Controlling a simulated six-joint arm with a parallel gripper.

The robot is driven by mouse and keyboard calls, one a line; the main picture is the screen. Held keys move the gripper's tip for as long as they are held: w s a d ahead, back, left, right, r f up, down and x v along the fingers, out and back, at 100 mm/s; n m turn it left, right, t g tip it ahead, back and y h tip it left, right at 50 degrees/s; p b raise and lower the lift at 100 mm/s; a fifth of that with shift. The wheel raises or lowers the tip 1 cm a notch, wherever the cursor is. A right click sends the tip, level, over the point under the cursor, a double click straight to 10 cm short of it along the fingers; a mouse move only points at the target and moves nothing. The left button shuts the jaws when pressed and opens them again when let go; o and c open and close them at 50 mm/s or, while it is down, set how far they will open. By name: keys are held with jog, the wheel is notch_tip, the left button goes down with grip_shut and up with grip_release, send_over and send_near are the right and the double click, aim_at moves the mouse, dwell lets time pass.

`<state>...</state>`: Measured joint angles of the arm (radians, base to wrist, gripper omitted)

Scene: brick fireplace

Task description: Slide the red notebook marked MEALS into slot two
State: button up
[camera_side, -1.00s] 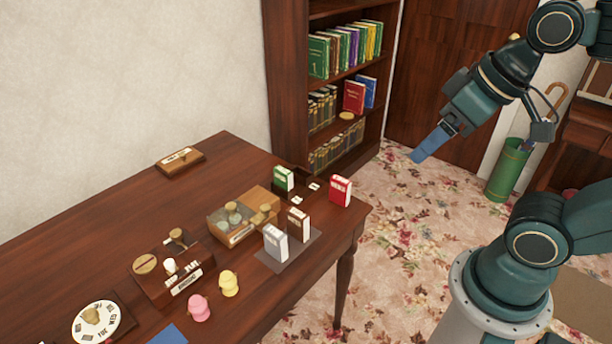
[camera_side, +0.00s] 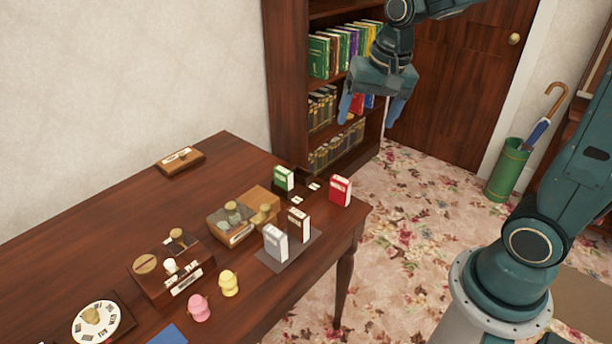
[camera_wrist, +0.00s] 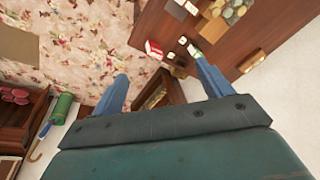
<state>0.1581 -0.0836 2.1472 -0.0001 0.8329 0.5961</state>
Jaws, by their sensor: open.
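The red notebook (camera_side: 340,190) stands upright near the right corner of the desk, with a white label too small to read. In the wrist view a red and white block (camera_wrist: 154,50) near the desk edge appears to be the same notebook. My gripper (camera_side: 372,110) is open and empty, in the air above and beyond the desk's right end, in front of the bookshelf in the picture. Its blue fingers also show in the wrist view (camera_wrist: 158,82). Small white number tags (camera_side: 314,186) lie beside a dark holder behind the notebook; I cannot tell which slot is two.
A green notebook (camera_side: 283,178) stands left of the red one. Brown (camera_side: 299,224) and grey (camera_side: 276,242) notebooks stand on a grey mat (camera_side: 268,262). A wooden box (camera_side: 232,224) and stamp tray (camera_side: 170,262) lie further left. The bookshelf (camera_side: 287,80) rises behind the desk.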

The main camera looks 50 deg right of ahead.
jog(key=w+d+f+m+g, duration=0.1)
jog(key=w+d+f+m, duration=0.3)
jog(key=w+f, duration=0.3)
jog(key=m+g, duration=0.2)
jog(key=m, duration=0.3)
send_over(341, 179)
notch_tip(341, 179, down, 10)
jog(key=shift+a+r, duration=0.15)
jog(key=shift+a, duration=0.05)
notch_tip(341, 179, down, 8)
jog(key=shift+s+f, duration=0.1)
jog(key=shift+f, duration=0.2)
jog(key=shift+f, duration=0.1)
jog(key=shift+d+f, duration=0.15)
jog(key=shift+f, duration=2.35)
